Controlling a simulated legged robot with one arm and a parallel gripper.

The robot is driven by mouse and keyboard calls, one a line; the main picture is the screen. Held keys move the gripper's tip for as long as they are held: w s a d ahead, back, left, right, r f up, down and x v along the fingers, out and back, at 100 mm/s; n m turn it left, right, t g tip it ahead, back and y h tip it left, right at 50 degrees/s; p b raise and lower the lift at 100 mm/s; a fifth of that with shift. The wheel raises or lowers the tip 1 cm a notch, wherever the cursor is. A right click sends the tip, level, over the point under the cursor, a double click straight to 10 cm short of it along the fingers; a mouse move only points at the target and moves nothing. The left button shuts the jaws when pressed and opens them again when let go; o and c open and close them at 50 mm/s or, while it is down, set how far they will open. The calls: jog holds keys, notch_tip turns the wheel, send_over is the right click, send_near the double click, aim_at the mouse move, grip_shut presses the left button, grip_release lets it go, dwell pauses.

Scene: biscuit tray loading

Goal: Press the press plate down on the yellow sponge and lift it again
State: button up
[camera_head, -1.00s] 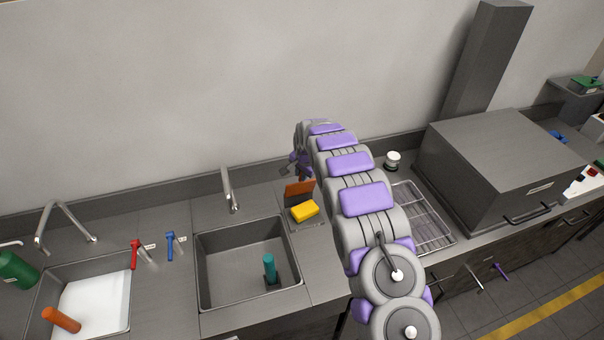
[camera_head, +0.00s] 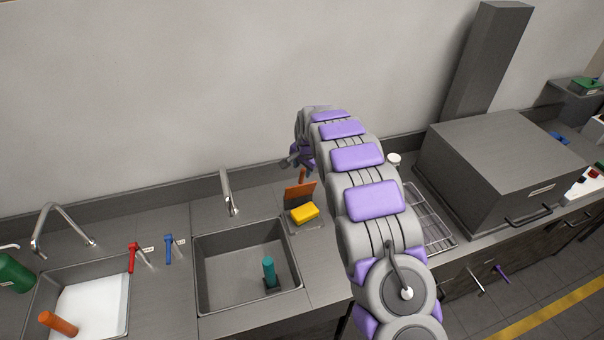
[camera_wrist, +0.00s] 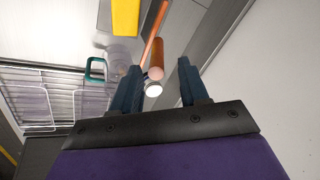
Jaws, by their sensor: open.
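The yellow sponge (camera_head: 305,212) lies on a small grey tray (camera_head: 309,228) on the counter, right of the middle sink. The orange press plate (camera_head: 299,191) stands tilted up just behind the sponge, with its handle (camera_head: 302,174) rising from it. In the wrist view the sponge (camera_wrist: 125,16) is at the top, the plate (camera_wrist: 154,32) shows as a thin orange strip, and an orange handle (camera_wrist: 185,58) appears beyond the finger gap. My gripper (camera_wrist: 160,88) is open, with nothing clearly held. In the head view my gripper (camera_head: 291,160) is above and behind the plate, partly hidden by my arm.
The middle sink (camera_head: 212,260) holds a teal-handled tool (camera_head: 269,271). A tap (camera_head: 228,193) stands behind it. A wire rack (camera_head: 432,222) and a large grey box (camera_head: 503,160) are to the right. A white round object (camera_head: 393,159) is partly behind my arm. The wall is close behind.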

jog(key=a+b+v, duration=0.1)
jog(key=v, duration=1)
jog(key=shift+d+r, duration=0.35)
jog(key=shift+d, duration=0.15)
jog(key=shift+s, duration=0.15)
jog(key=s+d+f+n+g+b, duration=0.1)
jog(key=s+d+b, duration=0.2)
jog(key=s, duration=0.6)
jog(key=s+d+n+g+h+b, duration=0.1)
jog(key=s+d+b, duration=0.2)
jog(key=s, duration=0.6)
jog(key=s+d+f+n+g+b, duration=0.1)
jog(key=s+d+n+b, duration=0.15)
jog(key=s, duration=0.55)
jog(key=s+d+f+n+g+b, duration=0.1)
jog(key=s+f+b, duration=0.2)
jog(key=s, duration=1.1)
jog(key=s+d+f+n+g+b, duration=0.1)
jog(key=s+f+b, duration=0.3)
jog(key=s, duration=1)
notch_tip(320, 180, down, 3)
jog(key=shift+r+n, duration=0.2)
jog(key=shift+n, duration=0.55)
